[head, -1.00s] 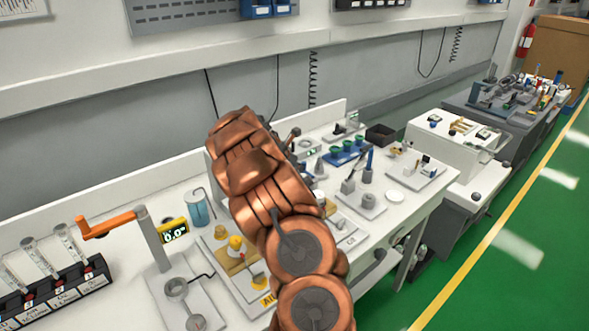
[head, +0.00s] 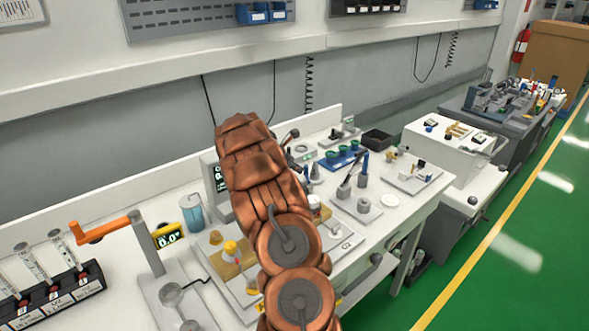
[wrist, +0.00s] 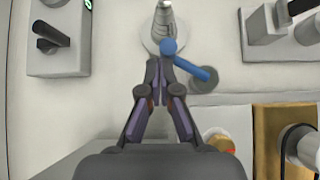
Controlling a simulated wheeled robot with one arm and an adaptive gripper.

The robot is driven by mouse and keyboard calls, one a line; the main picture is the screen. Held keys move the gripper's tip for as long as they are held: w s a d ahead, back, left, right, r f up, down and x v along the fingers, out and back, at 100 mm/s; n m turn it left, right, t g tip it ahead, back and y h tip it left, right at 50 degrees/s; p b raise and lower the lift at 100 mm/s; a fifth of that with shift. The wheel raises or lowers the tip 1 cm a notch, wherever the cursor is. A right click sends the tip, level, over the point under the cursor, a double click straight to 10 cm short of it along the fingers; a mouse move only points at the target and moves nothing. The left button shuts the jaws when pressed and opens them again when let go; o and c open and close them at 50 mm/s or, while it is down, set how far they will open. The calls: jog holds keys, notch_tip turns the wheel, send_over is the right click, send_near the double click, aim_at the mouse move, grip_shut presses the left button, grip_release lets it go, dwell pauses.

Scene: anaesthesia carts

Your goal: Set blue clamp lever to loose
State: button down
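The blue clamp lever (wrist: 190,62) shows in the wrist view just ahead and right of my fingertips. Its rounded end is by the foot of a stepped silver post, and its bar slants down to the right over a round grey piece (wrist: 204,80). My gripper (wrist: 159,60) has its two fingers drawn together at the tips, with nothing seen between them. The tips are very close to the lever's rounded end; I cannot tell whether they touch. In the head view my arm hides the gripper, and I cannot pick out the lever there.
In the wrist view, the silver post (wrist: 164,22) stands ahead on a pale round base. A grey box with a black handle (wrist: 50,36) is at upper left, and a wooden block (wrist: 268,130) at lower right. The head view shows an orange crank arm (head: 100,230) at left.

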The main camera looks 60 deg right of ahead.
jog(key=shift+s+d+p, duration=0.15)
jog(key=shift+d+p, duration=0.15)
jog(key=shift+d, duration=0.2)
jog(key=shift+a, duration=0.1)
jog(key=shift+s+a, duration=0.25)
jog(key=shift+a, duration=0.45)
jog(key=v, duration=1.2)
dwell(0.4)
